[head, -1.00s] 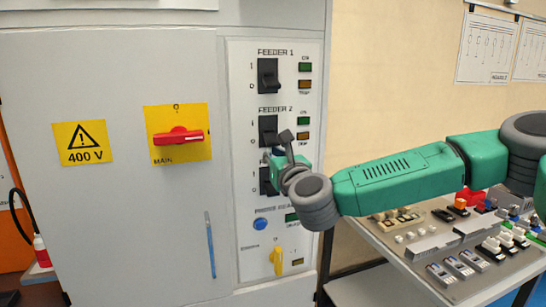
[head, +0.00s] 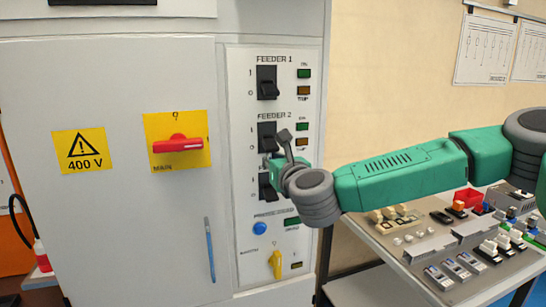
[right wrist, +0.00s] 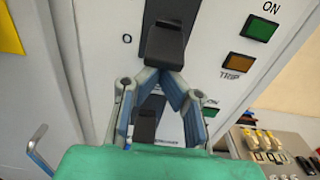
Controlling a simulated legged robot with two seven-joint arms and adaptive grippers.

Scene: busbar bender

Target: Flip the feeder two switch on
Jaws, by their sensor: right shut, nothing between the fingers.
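The feeder two switch (head: 267,135) is a black rocker on the light panel, under the label FEEDER 2, with 1 above and 0 below. Its lower part stands out from the plate; it also shows at the top of the right wrist view (right wrist: 165,42). My right gripper (head: 272,160) is shut and empty, just below this switch. In the right wrist view its fingertips (right wrist: 161,70) meet at the switch's lower edge; I cannot tell if they touch it. My left gripper is out of view.
The feeder 1 switch (head: 267,82) is above, and another black switch (head: 266,188) is below, partly hidden by my gripper. A red main handle (head: 178,145) is to the left. A blue button (head: 260,228) and yellow knob (head: 276,264) are lower. A cluttered bench (head: 440,262) stands right.

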